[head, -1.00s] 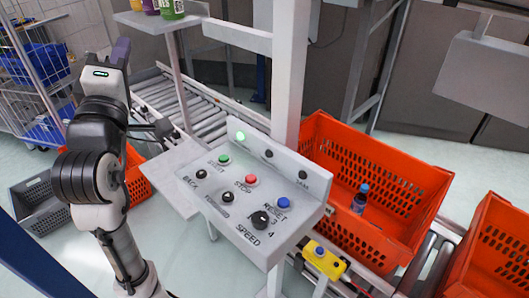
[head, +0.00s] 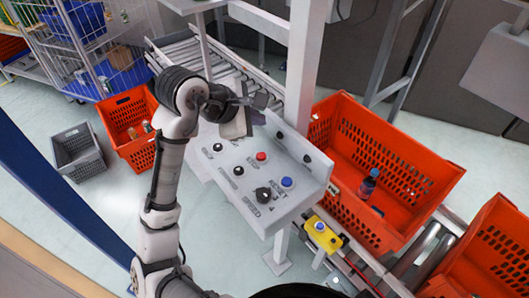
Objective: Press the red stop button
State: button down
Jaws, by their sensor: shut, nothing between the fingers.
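The red stop button (head: 261,156) stands on the sloped grey control panel (head: 231,183), with the word STOP printed below it. My gripper (head: 252,112) is above the panel's upper left part, up and slightly left of the red button and apart from it in the picture. Its fingers look shut and empty. The green start button and the green lamp are hidden behind my gripper. The blue reset button (head: 287,182), the black speed knob (head: 263,195) and two small black buttons, back (head: 217,147) and forward (head: 238,170), are visible.
An orange tote (head: 400,150) with a dark bottle (head: 368,184) stands on rollers right of the panel. A grey post (head: 299,70) rises behind the panel. A yellow box with a blue button (head: 320,227) is below. Another orange tote (head: 129,118) is at left.

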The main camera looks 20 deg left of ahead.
jog(key=b, duration=0.7)
send_over(258, 157)
notch_tip(258, 157, down, 7)
jog(key=shift+a, duration=0.1)
jog(key=shift+f+b, duration=0.3)
jog(key=shift+f, duration=0.55)
jog(key=shift+f, duration=0.15)
dwell(1.0)
jog(key=shift+f, duration=0.3)
jog(key=shift+f, duration=0.45)
dwell(0.6)
jog(key=shift+r+p, duration=0.9)
jog(key=shift+p, duration=0.1)
